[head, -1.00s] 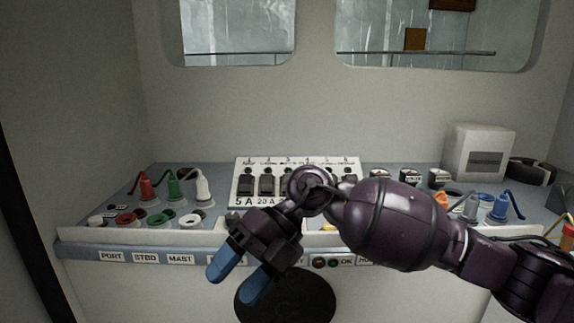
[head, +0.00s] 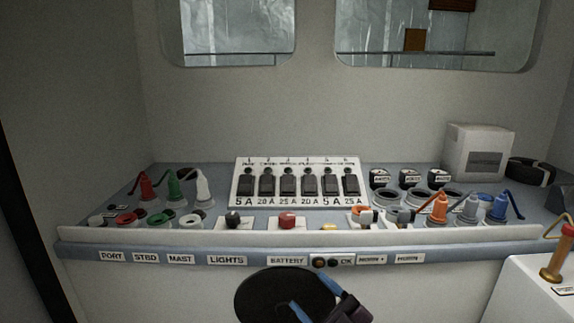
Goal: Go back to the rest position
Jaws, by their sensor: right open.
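My right gripper (head: 308,289) shows at the bottom of the head view, with only its blue fingers and part of its dark purple body in frame. The two fingers are apart with nothing between them. It is below the front edge of the console (head: 300,236), in front of a round black disc (head: 262,297), and clear of the console top. The rest of the right arm is out of view. My left gripper is not in view.
The console carries a breaker panel (head: 297,182), a red battery switch (head: 287,221), and red, green and white plugs (head: 202,190) at left. Orange, grey and blue plugs (head: 500,208) stand at right. A white box (head: 475,152) is behind them. A white surface (head: 530,295) stands at lower right.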

